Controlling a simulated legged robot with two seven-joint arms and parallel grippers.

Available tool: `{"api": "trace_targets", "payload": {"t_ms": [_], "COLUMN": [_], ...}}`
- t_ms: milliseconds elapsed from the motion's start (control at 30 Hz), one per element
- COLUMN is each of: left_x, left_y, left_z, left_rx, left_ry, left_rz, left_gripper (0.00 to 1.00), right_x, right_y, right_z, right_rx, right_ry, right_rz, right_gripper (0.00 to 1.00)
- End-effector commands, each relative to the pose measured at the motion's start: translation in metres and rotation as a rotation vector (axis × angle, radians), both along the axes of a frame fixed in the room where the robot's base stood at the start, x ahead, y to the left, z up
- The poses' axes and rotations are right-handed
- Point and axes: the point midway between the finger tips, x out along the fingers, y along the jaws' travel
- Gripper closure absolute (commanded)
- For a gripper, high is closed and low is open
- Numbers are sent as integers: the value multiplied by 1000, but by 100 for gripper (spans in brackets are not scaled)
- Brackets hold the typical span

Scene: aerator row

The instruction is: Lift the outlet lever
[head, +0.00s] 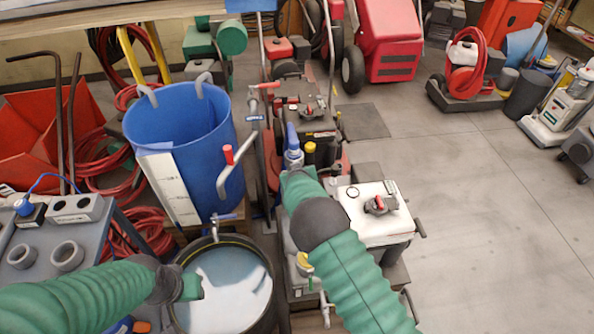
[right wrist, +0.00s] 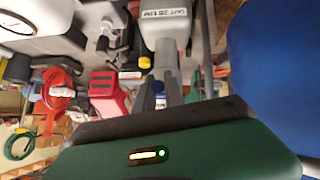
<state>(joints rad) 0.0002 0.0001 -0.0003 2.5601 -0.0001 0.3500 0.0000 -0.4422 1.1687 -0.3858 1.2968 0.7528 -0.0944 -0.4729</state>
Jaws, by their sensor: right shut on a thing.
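My right gripper (head: 293,160) is at the end of the green-sleeved arm over the machine in the middle. It is shut on a blue handle (head: 292,135), which stands upright at its tip. I cannot tell for certain that the blue handle is the outlet lever.
The blue tub (head: 182,120) stands left of the middle, with the round tank (head: 225,295) in front of it. A grey bench (head: 95,235) is at left.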

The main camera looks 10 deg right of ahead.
Motion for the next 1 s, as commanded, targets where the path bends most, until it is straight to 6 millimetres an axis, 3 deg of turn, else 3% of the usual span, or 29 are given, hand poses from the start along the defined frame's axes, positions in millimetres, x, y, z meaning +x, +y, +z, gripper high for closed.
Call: {"api": "trace_targets", "payload": {"t_ms": [167,200,333,667,833,1000], "left_x": [0,0,0,0,0,0], "left_y": [0,0,0,0,0,0], "left_z": [0,0,0,3,27,66], "left_rx": [0,0,0,0,0,0], "left_ry": [0,0,0,0,0,-1], "left_rz": [0,-1,-1,0,0,-1], "left_gripper": [64,64,64,64,64,64], "right_x": [1,1,1,-1,-20,-58], "right_y": [6,6,5,3,6,12], "right_z": [2,2,2,4,29,64], "right_rx": [5,5,4,4,6,3], "right_ry": [-4,-5,-5,-3,-4,-1], "right_rz": [7,6,6,3,1,5], "right_gripper": [100,83,66,65,65,65]}}
